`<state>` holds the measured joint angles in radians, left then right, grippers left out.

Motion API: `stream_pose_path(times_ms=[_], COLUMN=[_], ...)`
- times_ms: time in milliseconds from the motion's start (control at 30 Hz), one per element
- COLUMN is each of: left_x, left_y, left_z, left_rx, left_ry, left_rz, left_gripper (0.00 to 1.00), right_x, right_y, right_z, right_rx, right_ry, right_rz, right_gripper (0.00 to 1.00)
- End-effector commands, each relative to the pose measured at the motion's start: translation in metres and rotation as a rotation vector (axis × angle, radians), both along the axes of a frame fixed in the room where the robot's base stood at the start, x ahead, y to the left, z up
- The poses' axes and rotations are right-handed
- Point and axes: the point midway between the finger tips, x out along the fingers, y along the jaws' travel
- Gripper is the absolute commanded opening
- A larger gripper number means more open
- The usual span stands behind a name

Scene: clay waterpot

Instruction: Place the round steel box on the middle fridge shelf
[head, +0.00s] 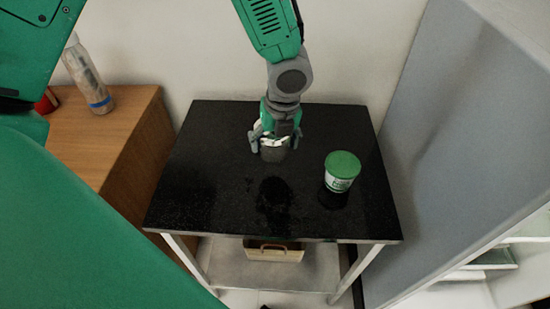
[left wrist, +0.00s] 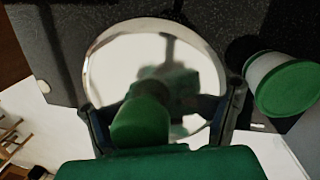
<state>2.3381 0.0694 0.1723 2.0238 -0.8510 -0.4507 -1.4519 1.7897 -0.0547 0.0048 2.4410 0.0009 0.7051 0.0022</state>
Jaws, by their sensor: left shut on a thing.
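The round steel box (head: 273,154) is between the fingers of my left gripper (head: 274,143), over the black table top. Its dark shadow lies apart from it on the table, so it looks lifted. In the left wrist view the shiny round lid of the steel box (left wrist: 150,60) fills the middle, with the fingers of my left gripper (left wrist: 160,115) at its two sides. The fridge (head: 450,130) stands at the right. Only a part of its inside with pale shelves (head: 490,258) shows at the lower right edge; I cannot tell which shelf is the middle one. My right gripper is not in view.
A white tub with a green lid (head: 342,165) stands on the black table (head: 210,180), right of my left gripper; it also shows in the left wrist view (left wrist: 285,85). A wooden cabinet (head: 120,130) with a bottle (head: 88,75) is at the left. A box (head: 273,252) sits below.

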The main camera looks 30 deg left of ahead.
Motion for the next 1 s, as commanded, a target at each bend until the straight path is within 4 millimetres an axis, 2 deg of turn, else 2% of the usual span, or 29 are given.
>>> stream_pose_path(times_ms=[33, 133, 367, 567, 867, 900, 967, 1000], left_x=[-0.001, -0.001, -0.001, -0.001, -0.001, -0.001, -0.001, -0.001], left_y=[0.0, -0.001, 0.0, 0.0, 0.0, 0.0, 0.0, 0.0], left_z=[-0.013, -0.031, -0.049, -0.077, -0.08, -0.08, -0.08, -0.08], left_rx=[0.003, 0.002, 0.0, 0.001, -0.002, -0.002, -0.002, -0.002], left_ry=[0.005, 0.004, 0.0, 0.002, -0.001, -0.001, -0.001, -0.001], left_rz=[-0.001, 0.001, 0.003, 0.003, 0.005, 0.005, 0.005, 0.005], left_gripper=[0.23, 0.23, 0.23, 0.23, 0.23, 0.79, 0.98, 0.98], right_x=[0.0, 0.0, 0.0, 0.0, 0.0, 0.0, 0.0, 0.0], right_y=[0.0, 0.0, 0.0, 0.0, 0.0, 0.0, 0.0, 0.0], right_z=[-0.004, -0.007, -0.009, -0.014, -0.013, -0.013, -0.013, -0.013], right_rx=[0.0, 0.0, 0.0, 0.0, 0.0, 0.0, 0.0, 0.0], right_ry=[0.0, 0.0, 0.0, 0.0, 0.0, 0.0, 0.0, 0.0], right_rz=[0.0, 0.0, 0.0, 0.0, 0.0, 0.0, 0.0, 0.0], right_gripper=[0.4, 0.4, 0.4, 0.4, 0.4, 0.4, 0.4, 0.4])
